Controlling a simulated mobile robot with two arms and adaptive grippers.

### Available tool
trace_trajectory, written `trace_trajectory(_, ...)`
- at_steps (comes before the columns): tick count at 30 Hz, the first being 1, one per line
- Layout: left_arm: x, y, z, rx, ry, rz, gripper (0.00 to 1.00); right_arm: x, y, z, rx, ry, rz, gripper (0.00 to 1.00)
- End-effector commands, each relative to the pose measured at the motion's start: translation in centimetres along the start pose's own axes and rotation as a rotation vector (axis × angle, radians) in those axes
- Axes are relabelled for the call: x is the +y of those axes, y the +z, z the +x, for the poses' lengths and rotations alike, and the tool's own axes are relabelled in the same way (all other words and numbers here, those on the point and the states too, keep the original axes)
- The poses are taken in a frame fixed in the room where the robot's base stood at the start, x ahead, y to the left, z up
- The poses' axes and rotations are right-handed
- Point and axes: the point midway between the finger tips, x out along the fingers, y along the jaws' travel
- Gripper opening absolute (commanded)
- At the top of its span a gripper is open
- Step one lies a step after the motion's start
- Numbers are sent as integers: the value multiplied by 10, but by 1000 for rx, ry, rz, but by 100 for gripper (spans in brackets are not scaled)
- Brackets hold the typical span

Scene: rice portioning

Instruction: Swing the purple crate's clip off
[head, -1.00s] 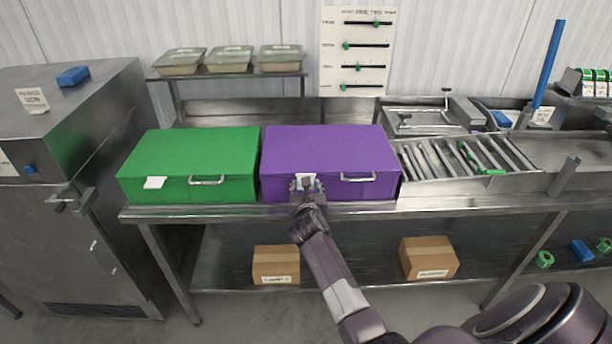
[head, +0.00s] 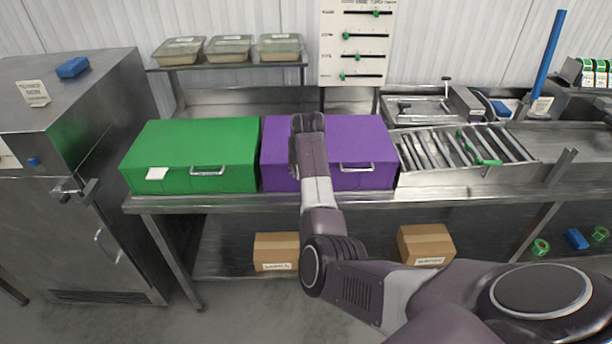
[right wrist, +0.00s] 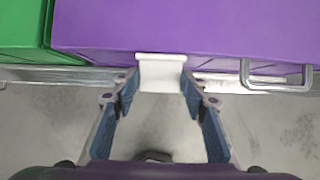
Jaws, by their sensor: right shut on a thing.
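The purple crate (head: 362,137) stands shut on the steel table, with a metal handle on its front. Its white clip (right wrist: 161,74) sits at the front edge of the lid in the right wrist view and seems to stick out from the front. My right gripper (right wrist: 161,80) is shut on the clip, one finger at each side. In the head view my right wrist and arm cover the clip and most of the gripper. My left gripper is not in view.
A green crate (head: 200,143) with its own white clip (head: 156,173) stands close at the left. A roller rack (head: 465,150) stands at the right. Cardboard boxes (head: 276,250) lie on the shelf below. The floor in front is clear.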

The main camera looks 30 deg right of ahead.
Motion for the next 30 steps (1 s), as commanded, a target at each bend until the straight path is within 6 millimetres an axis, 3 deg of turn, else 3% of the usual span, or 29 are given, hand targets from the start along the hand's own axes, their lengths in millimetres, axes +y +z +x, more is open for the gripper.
trace_trajectory(15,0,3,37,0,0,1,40,1,6,-3,230,2,-1,16)
trace_trajectory(30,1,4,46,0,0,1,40,0,8,-5,295,-2,0,16)
